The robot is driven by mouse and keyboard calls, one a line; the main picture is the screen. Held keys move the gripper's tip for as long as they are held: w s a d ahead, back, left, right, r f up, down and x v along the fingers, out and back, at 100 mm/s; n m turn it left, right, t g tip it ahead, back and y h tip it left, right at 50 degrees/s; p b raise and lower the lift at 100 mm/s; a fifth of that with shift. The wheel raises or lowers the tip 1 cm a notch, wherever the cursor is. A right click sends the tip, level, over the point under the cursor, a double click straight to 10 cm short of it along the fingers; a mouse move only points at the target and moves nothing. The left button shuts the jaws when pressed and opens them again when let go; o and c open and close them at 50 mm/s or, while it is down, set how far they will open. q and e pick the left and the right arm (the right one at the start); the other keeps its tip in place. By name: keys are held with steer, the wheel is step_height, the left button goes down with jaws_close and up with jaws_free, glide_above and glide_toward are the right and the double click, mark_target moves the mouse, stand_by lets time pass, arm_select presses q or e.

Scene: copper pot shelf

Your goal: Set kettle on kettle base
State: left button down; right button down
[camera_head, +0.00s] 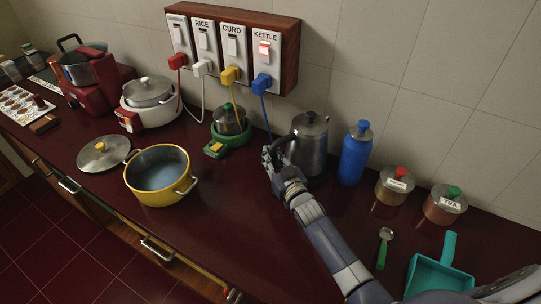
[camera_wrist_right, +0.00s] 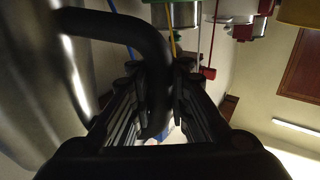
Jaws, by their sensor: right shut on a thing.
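The steel kettle (camera_head: 312,148) stands about upright near the wall at the middle right of the head view. Its steel body (camera_wrist_right: 35,90) fills the left of the right wrist view. My right gripper (camera_head: 270,158) is at the kettle's left side, shut on its black curved handle (camera_wrist_right: 120,30), which passes between the fingers (camera_wrist_right: 152,105). I cannot make out the kettle base; the kettle and my gripper cover that spot. I cannot tell whether the kettle touches anything below. A blue cord (camera_head: 266,115) runs from the KETTLE socket down behind the gripper. My left gripper is not in view.
A blue bottle (camera_head: 355,155) stands close right of the kettle, with two labelled jars (camera_head: 394,186) (camera_head: 445,205) beyond. A small pot on a green base (camera_head: 229,128) stands to the left. A yellow pot (camera_head: 160,178) is further left. Dark counter between is clear.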

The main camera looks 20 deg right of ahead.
steer(key=shift+f+b, duration=0.3)
steer(key=shift+b, duration=0.1)
stand_by(1.0)
steer(key=c, duration=1.4)
jaws_free()
steer(key=shift+f, duration=0.4)
steer(key=s+d, duration=0.1)
steer(key=s, duration=1.1)
steer(key=shift+r, duration=0.25)
steer(key=shift+f, duration=0.1)
